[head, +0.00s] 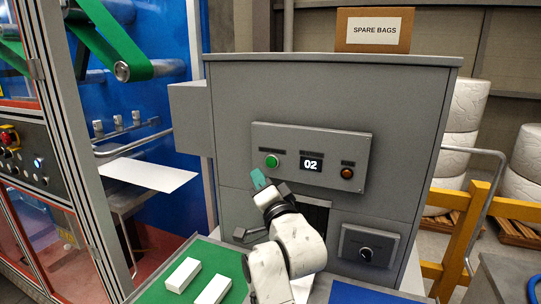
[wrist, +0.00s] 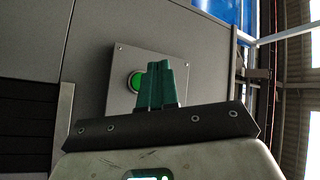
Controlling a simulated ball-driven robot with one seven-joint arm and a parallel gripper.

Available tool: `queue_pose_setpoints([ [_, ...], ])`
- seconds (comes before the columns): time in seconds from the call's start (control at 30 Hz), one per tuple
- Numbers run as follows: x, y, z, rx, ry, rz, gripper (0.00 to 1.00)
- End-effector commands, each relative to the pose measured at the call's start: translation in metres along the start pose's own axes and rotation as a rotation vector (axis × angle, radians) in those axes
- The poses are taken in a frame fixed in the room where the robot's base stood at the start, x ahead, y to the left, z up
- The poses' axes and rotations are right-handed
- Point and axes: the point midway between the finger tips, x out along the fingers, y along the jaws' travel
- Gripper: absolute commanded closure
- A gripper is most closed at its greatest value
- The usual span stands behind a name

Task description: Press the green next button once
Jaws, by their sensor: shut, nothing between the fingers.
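The green button (head: 271,161) is on the left of a grey control panel (head: 330,180) on the front of a large grey cabinet. The panel's display (head: 311,164) reads "02", and an orange-brown button (head: 347,173) is at its right. My gripper (head: 258,178) has teal fingers, shut and empty, just below and left of the green button in the head view. In the wrist view my gripper (wrist: 164,68) points toward the panel, and the green button (wrist: 134,82) shows just left of the fingertips, partly hidden by them. I cannot tell whether they touch.
A smaller panel with a black knob (head: 366,253) is at the cabinet's lower right. A "SPARE BAGS" box (head: 374,31) sits on top. White blocks (head: 183,275) lie on a green surface (head: 157,291) at the front. A yellow rail (head: 461,235) stands at right.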

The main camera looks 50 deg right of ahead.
Motion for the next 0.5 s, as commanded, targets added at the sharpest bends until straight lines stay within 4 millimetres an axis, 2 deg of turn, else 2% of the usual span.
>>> queue_pose_setpoints([
  [0.03, 0.006, 0.0, -0.008, -0.001, 0.002, 0.003, 1.0],
  [0.13, 0.014, 0.008, -0.014, 0.0, 0.003, 0.004, 1.0],
  [0.5, 0.031, 0.022, -0.023, 0.002, 0.003, 0.0, 1.0],
])
